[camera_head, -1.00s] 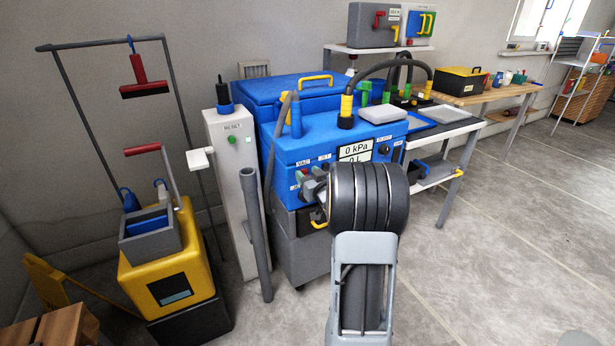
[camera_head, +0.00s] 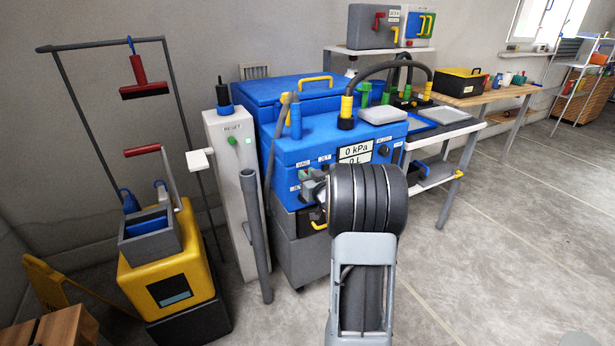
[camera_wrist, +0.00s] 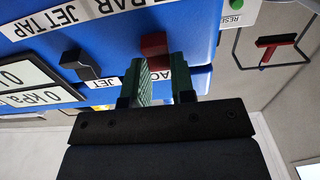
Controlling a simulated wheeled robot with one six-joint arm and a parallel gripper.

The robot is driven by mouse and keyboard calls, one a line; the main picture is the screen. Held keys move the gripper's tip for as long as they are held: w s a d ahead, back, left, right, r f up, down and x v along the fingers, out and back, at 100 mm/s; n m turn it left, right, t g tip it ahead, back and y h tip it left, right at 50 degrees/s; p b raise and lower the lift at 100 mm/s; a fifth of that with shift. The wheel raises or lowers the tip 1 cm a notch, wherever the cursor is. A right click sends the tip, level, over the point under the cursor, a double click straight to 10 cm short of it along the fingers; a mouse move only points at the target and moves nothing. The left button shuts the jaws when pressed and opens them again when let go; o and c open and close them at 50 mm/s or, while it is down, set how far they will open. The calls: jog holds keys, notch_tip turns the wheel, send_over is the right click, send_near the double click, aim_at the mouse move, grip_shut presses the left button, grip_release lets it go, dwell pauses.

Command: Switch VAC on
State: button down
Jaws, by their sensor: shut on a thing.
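The blue machine (camera_head: 340,133) has a front panel with a VAC label (camera_head: 303,164) and a JET label (camera_head: 324,159). My gripper (camera_head: 306,174) is at the panel, just under the VAC label. In the wrist view, which is upside down, my gripper's green fingers (camera_wrist: 161,80) are shut on the red VAC switch (camera_wrist: 153,44). They partly hide the switch and the VAC label (camera_wrist: 188,80). The black JET switch (camera_wrist: 79,63) is beside them, untouched. The display (camera_head: 355,152) reads 0 kPa. The switch's exact position is hard to tell.
A grey post (camera_head: 230,190) with a RESET button and a grey pipe (camera_head: 255,235) stand left of the machine. A yellow bucket cart (camera_head: 175,265) is further left. A table (camera_head: 445,130) stands at the right.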

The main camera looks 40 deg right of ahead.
jog(key=t+b, duration=0.1)
jog(key=b, duration=0.3)
jog(key=f+t+b, duration=0.1)
jog(key=t+b, duration=0.1)
jog(key=b, duration=0.3)
jog(key=t+b, duration=0.2)
jog(key=b, duration=0.3)
jog(key=shift+s+f+h, duration=0.15)
jog(key=shift+f+h, duration=0.15)
jog(key=shift+r, duration=0.1)
jog(key=c, duration=1)
grip_release()
jog(key=shift+o, duration=0.2)
jog(key=p+v, duration=0.2)
jog(key=v, duration=1.1)
jog(key=shift+s, duration=0.35)
